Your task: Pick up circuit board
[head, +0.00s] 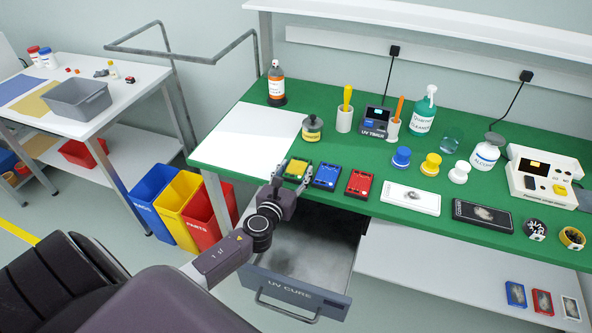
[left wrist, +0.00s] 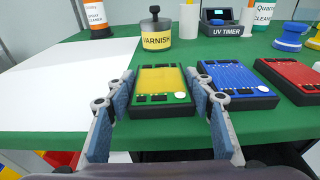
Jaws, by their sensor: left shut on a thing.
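My left gripper (head: 295,173) is at the front edge of the green table, shut on a circuit board with a green rim and yellow middle (head: 297,170). In the left wrist view, its fingers (left wrist: 161,88) press on both sides of this board (left wrist: 160,78), which sits on a dark base at the table edge. To its right are a blue circuit board (head: 326,177) and a red circuit board (head: 359,184), both apart from the gripper. My right gripper is not in view.
An open UV CURE drawer (head: 303,294) is below the board, under my left arm. A white sheet (head: 248,134) lies to the left. The varnish jar (head: 312,129), a cup (head: 344,119) and the UV timer (head: 374,122) stand behind. Several bins stand at the left.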

